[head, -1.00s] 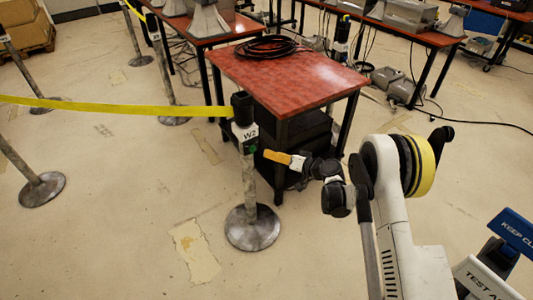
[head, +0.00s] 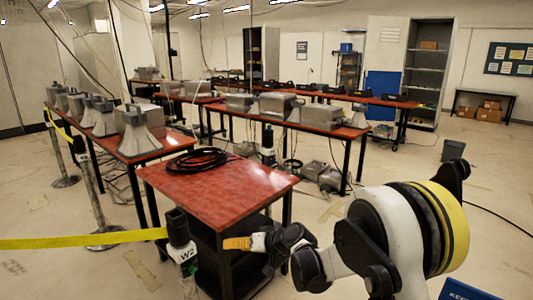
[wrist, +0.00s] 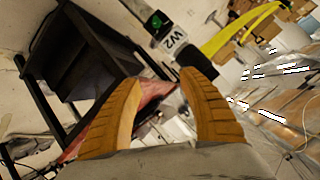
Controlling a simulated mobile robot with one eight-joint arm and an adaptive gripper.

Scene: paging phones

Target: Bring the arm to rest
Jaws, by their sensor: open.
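My gripper (head: 238,243) has orange fingers and is at the end of my white arm, in front of the red-topped table in the head view. In the wrist view its two ribbed fingers (wrist: 160,95) stand apart with nothing between them. The gripper is to the right of the W2 post (head: 181,240), apart from it as far as I can tell. The post's head also shows in the wrist view (wrist: 172,38), beyond the fingertips.
The red table (head: 215,190) carries a coil of black cable (head: 195,161). A yellow belt (head: 85,241) runs left from the post. More tables with grey horn speakers (head: 138,130) stand behind. A grey bin (head: 453,150) stands on the open floor at right.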

